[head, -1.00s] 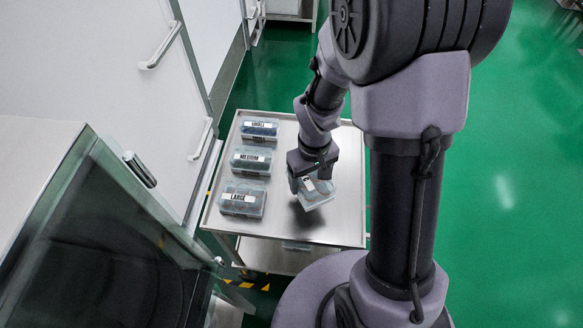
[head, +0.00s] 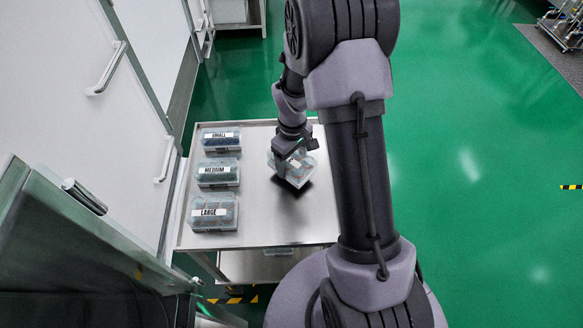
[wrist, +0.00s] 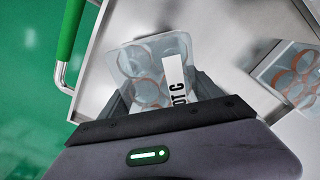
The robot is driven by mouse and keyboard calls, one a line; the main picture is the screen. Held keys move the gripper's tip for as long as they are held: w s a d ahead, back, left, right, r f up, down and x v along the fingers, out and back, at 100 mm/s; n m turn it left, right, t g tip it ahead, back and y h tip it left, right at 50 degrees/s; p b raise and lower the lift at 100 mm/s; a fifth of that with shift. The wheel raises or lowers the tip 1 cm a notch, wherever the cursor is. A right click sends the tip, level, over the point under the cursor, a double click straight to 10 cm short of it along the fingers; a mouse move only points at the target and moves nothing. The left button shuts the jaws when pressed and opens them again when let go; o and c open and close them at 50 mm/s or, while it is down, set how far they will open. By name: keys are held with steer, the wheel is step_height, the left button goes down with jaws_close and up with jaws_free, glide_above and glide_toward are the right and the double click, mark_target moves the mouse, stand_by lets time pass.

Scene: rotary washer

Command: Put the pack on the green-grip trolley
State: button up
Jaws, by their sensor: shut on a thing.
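The pack (head: 299,176) is a clear box with orange rings inside and a white label. My gripper (head: 284,160) is shut on it and holds it over the steel trolley (head: 262,220), with a dark shadow on the top below. In the wrist view the pack (wrist: 150,62) sits between my two fingers (wrist: 165,98), its label partly readable as "OT C". That view also shows a green grip (wrist: 70,28) on a metal handle at the trolley's edge. I cannot make out this grip in the head view.
Boxes labelled SMALL (head: 221,141), MEDIUM (head: 217,174) and LARGE (head: 212,211) stand along the trolley's left side. The top's middle and front right are bare. A glass-fronted machine (head: 70,235) is at left. A metal rack (head: 568,28) stands far right.

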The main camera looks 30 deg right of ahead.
step_height(320, 180, down, 4)
steer(key=shift+r+b, duration=0.1)
steer(key=shift+b, duration=0.95)
steer(key=shift+w+r, duration=0.1)
steer(key=shift+r, duration=0.1)
steer(key=shift+c, duration=0.9)
steer(key=shift+f, duration=0.25)
steer(key=o, duration=1.8)
steer(key=shift+r, duration=0.1)
steer(key=shift+r, duration=0.1)
